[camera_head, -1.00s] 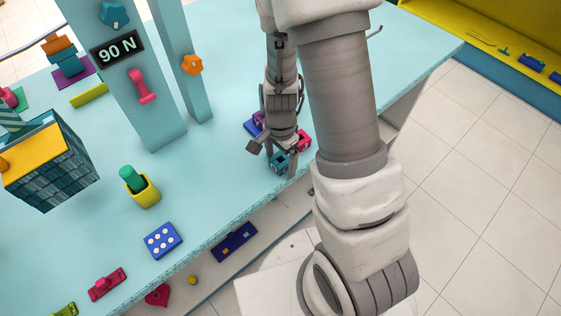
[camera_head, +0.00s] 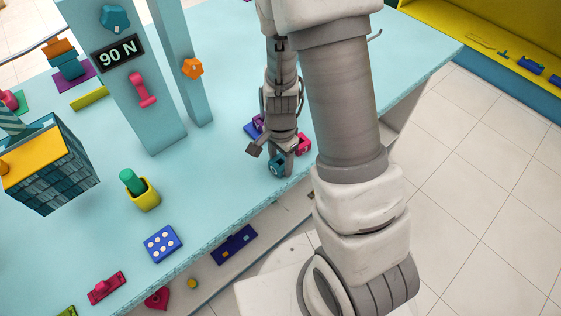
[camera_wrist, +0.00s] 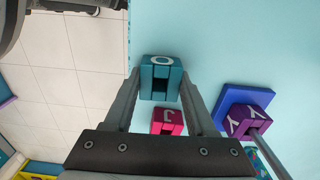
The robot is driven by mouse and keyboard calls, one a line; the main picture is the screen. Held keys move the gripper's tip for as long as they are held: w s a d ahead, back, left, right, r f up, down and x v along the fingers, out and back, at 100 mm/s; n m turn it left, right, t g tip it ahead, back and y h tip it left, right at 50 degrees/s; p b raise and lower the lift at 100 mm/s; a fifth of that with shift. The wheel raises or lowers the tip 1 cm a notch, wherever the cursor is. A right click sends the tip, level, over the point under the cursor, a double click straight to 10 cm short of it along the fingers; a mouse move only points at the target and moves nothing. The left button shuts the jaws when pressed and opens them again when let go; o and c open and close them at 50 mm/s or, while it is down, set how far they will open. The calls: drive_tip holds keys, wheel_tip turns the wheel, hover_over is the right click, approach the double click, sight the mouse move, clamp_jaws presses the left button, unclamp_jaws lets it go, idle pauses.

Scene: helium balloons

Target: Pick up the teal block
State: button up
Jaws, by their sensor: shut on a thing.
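The teal block (camera_head: 276,170) is a small cube with a slot and a white letter O. It sits near the front edge of the table, under my gripper (camera_head: 276,163). In the wrist view the teal block (camera_wrist: 161,72) lies between the two fingertips of my gripper (camera_wrist: 160,82), and the fingers are shut on its sides. Whether it is clear of the tabletop, I cannot tell. In the head view my gripper hides part of it.
A pink block (camera_wrist: 168,121) with a letter J is close to the teal one. A purple block (camera_wrist: 246,120) stands on a blue pad (camera_wrist: 228,98). A yellow cup (camera_head: 145,196) holds a green peg, and a blue dotted block (camera_head: 162,243) lies farther left. The table's front edge is close.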

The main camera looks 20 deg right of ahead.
drive_tip(key=r, duration=0.4)
drive_tip(key=shift+s+d+r+p, duration=0.15)
drive_tip(key=shift+d+r+p, duration=0.05)
drive_tip(key=shift+d+p, duration=0.1)
drive_tip(key=s+d+r, duration=0.6)
drive_tip(key=d, duration=0.3)
drive_tip(key=shift+d+r, duration=0.15)
drive_tip(key=shift+w, duration=0.1)
